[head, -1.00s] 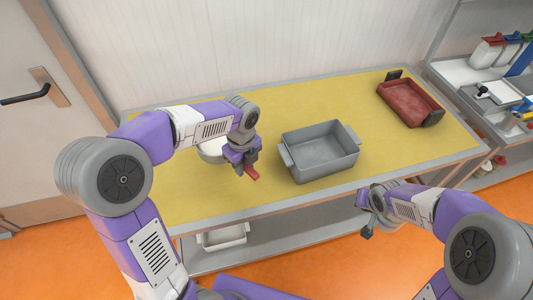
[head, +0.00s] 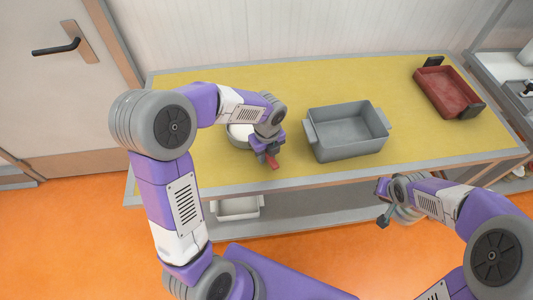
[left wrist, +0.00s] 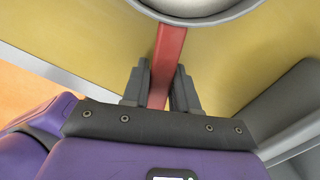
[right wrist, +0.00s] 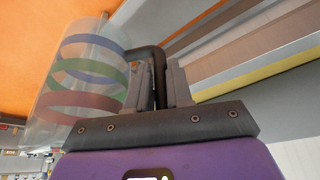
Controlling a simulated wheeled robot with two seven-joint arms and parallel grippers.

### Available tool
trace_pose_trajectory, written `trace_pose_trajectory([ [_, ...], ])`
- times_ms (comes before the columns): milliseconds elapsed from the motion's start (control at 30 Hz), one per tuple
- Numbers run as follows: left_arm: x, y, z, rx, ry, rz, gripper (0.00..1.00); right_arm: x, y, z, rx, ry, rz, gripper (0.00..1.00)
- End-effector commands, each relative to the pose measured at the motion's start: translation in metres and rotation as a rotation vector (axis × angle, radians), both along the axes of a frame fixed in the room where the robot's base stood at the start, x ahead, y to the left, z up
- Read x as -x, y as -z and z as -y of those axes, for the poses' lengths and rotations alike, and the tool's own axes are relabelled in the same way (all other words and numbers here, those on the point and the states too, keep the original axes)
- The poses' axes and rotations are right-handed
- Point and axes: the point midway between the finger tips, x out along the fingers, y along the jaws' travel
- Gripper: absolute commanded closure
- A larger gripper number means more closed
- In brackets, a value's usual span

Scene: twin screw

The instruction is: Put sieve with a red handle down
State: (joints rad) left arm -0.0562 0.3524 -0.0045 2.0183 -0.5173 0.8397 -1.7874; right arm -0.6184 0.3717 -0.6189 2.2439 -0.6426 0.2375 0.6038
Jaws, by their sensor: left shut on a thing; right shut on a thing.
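The sieve's pale round bowl (head: 238,134) shows in the head view, partly hidden behind my left wrist, at the left of the yellow tabletop. My left gripper (head: 268,156) is shut on its red handle (left wrist: 167,55), whose tip points toward the table's front edge. In the left wrist view the handle runs between both fingers up to the bowl's rim (left wrist: 200,18). I cannot tell whether the bowl touches the tabletop. My right gripper (right wrist: 160,85) is shut on the dark handle of a clear cylinder (right wrist: 85,75) with coloured rings, in front of the table.
A grey bin (head: 347,133) stands on the yellow table (head: 300,93), right of the sieve. A red tray (head: 449,92) lies at the far right. A white container (head: 237,207) is on the shelf below. The tabletop behind the bin is clear.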

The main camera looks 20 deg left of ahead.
Motion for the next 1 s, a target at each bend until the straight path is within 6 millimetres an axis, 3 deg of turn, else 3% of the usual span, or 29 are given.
trace_pose_trajectory([
  [167,0.0,0.001,0.0,0.0,0.0,0.001,0.99,0.0,0.0,0.0,0.0,0.0,0.001,1.0],
  [200,0.0,0.002,0.0,-0.001,0.0,-0.001,0.7,0.0,0.001,0.0,0.0,0.0,0.001,1.0],
  [367,0.0,0.001,0.0,0.0,0.0,0.0,0.46,0.0,0.0,0.0,0.0,0.0,0.001,1.0],
  [733,0.0,-0.006,0.0,0.0,0.0,0.002,0.46,0.0,-0.002,0.0,0.0,0.0,0.001,1.0],
  [1000,0.0,-0.058,0.002,0.001,-0.001,0.005,0.46,0.0,-0.017,0.0,0.0,0.0,0.001,1.0],
])
